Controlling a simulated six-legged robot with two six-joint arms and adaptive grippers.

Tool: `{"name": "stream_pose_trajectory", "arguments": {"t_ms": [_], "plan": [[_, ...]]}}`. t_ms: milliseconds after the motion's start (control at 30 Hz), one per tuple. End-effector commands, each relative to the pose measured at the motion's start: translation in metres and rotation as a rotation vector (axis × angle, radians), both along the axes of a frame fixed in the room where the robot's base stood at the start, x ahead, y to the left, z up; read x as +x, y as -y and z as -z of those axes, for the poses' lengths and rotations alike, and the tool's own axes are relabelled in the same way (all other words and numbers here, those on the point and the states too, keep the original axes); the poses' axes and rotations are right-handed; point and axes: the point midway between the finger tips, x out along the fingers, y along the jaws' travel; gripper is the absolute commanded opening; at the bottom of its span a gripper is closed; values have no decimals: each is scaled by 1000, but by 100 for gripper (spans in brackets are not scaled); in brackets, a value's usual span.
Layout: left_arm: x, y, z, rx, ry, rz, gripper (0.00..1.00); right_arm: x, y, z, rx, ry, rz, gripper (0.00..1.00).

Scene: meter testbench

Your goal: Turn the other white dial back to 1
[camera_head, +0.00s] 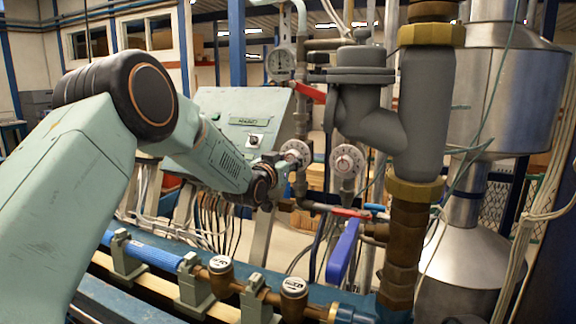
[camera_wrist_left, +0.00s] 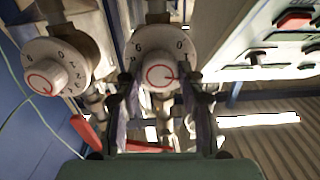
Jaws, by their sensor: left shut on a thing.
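Two white dials with red-marked knobs sit side by side on the pipework. The left dial (camera_head: 296,153) is at my left gripper (camera_head: 282,164), whose fingers are small and partly hidden in the head view. In the left wrist view this dial (camera_wrist_left: 160,70) is in the middle, between the fingers of the left gripper (camera_wrist_left: 158,82), which is shut on its knob. Its red line points roughly right; a 6 and a 0 show on its upper rim. The other dial (camera_head: 346,160) stands free to the right; in the wrist view it (camera_wrist_left: 52,72) is at left. My right gripper is out of view.
A grey pipe fitting (camera_head: 366,100) hangs close to the right of the dials. A blue lever (camera_head: 343,250) and a red handle (camera_head: 350,212) are below. A pale green control box (camera_head: 240,125) stands behind my arm. A pressure gauge (camera_head: 281,64) is above.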

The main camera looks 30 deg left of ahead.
Motion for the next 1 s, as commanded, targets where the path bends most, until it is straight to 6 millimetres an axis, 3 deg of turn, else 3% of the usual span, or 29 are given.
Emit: {"name": "stream_pose_trajectory", "arguments": {"t_ms": [500, 1000], "plan": [[1, 0, -7, -389, 37, 2, 7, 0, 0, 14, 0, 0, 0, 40], [1, 0, -8, -501, 45, 3, 7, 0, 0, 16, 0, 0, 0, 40]]}}
